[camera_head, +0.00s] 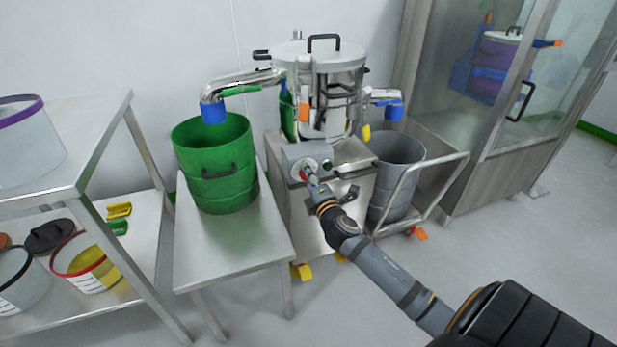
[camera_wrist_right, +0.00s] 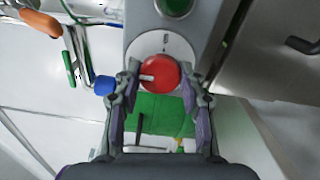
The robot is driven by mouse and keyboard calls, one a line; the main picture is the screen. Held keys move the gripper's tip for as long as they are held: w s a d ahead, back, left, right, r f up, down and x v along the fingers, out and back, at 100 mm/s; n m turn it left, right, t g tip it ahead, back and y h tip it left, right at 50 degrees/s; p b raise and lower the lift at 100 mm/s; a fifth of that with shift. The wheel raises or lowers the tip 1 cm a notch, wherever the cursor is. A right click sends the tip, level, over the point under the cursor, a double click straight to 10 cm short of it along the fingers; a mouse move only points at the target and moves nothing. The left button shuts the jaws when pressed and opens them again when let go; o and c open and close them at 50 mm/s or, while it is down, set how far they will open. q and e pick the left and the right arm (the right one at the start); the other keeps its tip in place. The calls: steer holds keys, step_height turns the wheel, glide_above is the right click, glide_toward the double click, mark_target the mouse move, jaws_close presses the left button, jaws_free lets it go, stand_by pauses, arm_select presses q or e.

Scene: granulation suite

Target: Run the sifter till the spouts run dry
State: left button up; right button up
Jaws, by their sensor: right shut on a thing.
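The sifter (camera_head: 325,95) is a shiny steel drum with a grey lid and black handle, standing on a steel cabinet. Its left spout (camera_head: 240,84) ends in a blue sleeve above the green drum (camera_head: 215,180). Its right spout (camera_head: 385,98), also blue-tipped, is above the grey bin (camera_head: 400,150). No falling material can be made out at either spout. My right gripper (camera_head: 306,176) is at the control box on the sifter's front. In the right wrist view its fingers are shut on the red knob (camera_wrist_right: 166,82), with a green button (camera_wrist_right: 174,6) beyond it. My left gripper is not in view.
The green drum stands on a steel table (camera_head: 240,250); the grey bin is in a wheeled trolley (camera_head: 440,185). A steel rack (camera_head: 100,150) with tubs is at left. A glass-doored cabinet (camera_head: 480,120) is at right. The floor at front right is open.

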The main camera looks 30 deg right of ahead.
steer(key=o, duration=1.2)
steer(key=shift+c, duration=0.2)
steer(key=v, duration=1.2)
steer(key=shift+f, duration=0.1)
